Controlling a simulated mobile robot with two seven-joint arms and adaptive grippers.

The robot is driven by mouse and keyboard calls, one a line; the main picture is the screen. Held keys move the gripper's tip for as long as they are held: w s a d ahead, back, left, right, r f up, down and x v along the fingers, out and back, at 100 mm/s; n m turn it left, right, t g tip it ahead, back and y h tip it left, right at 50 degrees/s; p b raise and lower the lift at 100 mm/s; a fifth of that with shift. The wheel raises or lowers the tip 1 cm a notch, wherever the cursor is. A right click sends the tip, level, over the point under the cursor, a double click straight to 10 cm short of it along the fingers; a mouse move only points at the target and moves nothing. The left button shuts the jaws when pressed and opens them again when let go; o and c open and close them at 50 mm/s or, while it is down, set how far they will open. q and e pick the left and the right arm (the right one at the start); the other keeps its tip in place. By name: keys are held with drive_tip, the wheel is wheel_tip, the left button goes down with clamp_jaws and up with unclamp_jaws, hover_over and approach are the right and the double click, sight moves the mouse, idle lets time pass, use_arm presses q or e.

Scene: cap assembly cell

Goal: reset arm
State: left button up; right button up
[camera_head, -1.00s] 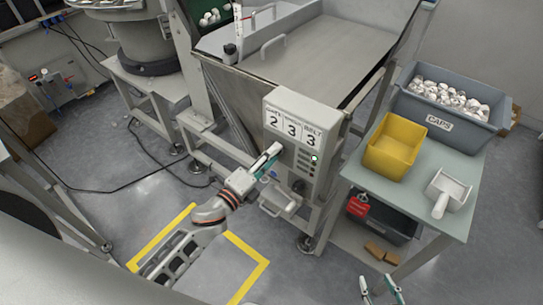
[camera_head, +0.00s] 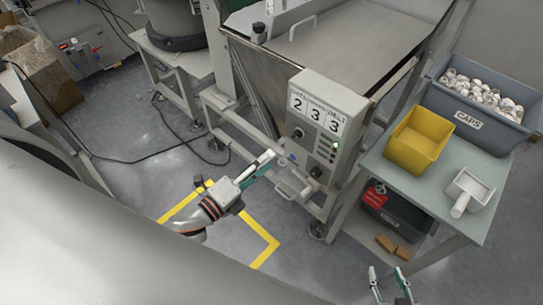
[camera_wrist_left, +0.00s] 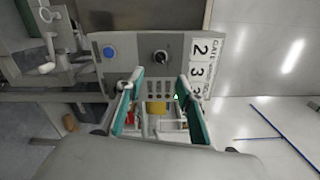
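The control box (camera_head: 322,125) is on the front of the metal hopper, with number cards 2, 3, 3, a lit green lamp, knobs and a row of small buttons. In the left wrist view its panel (camera_wrist_left: 135,55) shows a blue button and a dark rotary knob, and the lamp is green. My left gripper (camera_head: 262,168) is in front of the box, to its left and apart from it. The wrist view shows its teal fingers (camera_wrist_left: 163,95) spread with nothing held. My right gripper (camera_head: 390,283) is at the bottom edge, fingers apart and empty.
A green-topped table (camera_head: 405,185) at right bears a yellow bin (camera_head: 419,139), a grey CAPS bin (camera_head: 517,138) full of white caps, and a white scoop (camera_head: 467,191). A dark crate with a red tag is below. Yellow tape (camera_head: 262,240) marks the floor.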

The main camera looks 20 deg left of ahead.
use_arm(q)
drive_tip(key=shift+s, duration=0.1)
idle(0.5)
drive_tip(key=s+f+n+g+y, duration=0.1)
drive_tip(key=s+f+n+g, duration=0.2)
drive_tip(key=s+f+n, duration=0.2)
drive_tip(key=s+f+n+g+y, duration=0.2)
drive_tip(key=s+f+n, duration=0.3)
drive_tip(key=f+n, duration=0.6)
drive_tip(key=n+g, duration=0.1)
drive_tip(key=n, duration=0.3)
drive_tip(key=shift+s+d+f, duration=0.15)
drive_tip(key=shift+s+d, duration=0.1)
drive_tip(key=shift+s, duration=0.15)
idle(5.0)
